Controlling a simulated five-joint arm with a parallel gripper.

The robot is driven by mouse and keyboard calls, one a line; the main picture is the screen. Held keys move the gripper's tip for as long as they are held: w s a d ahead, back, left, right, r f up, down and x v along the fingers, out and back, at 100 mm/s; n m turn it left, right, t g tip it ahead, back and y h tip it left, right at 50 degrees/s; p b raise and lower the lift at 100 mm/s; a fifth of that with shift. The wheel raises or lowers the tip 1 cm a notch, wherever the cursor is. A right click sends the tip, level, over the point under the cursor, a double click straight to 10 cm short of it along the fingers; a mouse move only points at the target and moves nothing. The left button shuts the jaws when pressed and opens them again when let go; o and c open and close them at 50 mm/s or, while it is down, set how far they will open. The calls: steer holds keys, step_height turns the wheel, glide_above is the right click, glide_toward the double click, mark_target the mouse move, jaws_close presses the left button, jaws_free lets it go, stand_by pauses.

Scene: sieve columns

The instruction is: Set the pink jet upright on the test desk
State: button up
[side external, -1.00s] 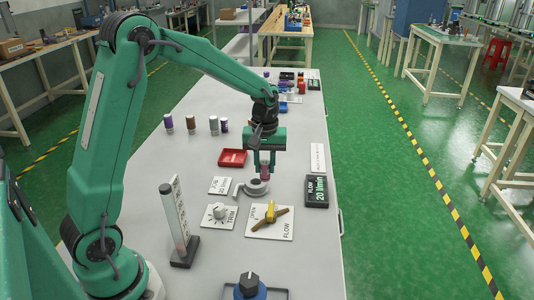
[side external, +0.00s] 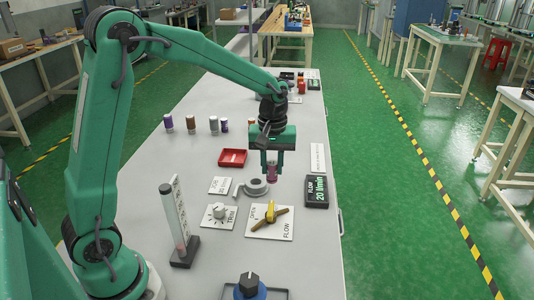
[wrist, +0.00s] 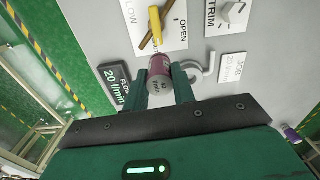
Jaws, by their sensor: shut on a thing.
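My gripper (side external: 271,170) points down over the long grey test desk (side external: 225,88) and is shut on the pink jet (side external: 271,172). The jet is a small pink cylinder that looks roughly upright between the fingers. In the wrist view the jet (wrist: 160,75) shows a pink body and a grey printed part, with a finger on each side. Its lower end is close to the desk top; I cannot tell whether it touches. A grey ring-shaped holder with a curved arm (side external: 253,187) lies just left of and nearer than the jet.
A red tray (side external: 232,157) lies behind left. The yellow flow valve (side external: 269,216), trim knob (side external: 219,213), upright flow tube (side external: 177,220) and black flow display (side external: 316,190) surround the spot. Several coloured cylinders (side external: 191,124) stand further left. Bare desk lies around the tray.

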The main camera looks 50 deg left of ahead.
steer(key=w+a, duration=0.6)
steer(key=w, duration=0.2)
steer(key=shift+m, duration=0.4)
steer(key=a+f, duration=0.2)
steer(key=a, duration=0.2)
steer(key=w+a+f, duration=0.1)
steer(key=a+f, duration=0.2)
steer(key=a, duration=0.1)
steer(key=w+a+f, duration=0.1)
steer(key=a+f, duration=0.1)
steer(key=a, duration=0.1)
steer(key=shift+a+f, duration=0.25)
steer(key=shift+a, duration=0.15)
steer(key=shift+f, duration=2.05)
steer(key=shift+f, duration=0.15)
steer(key=o, duration=1)
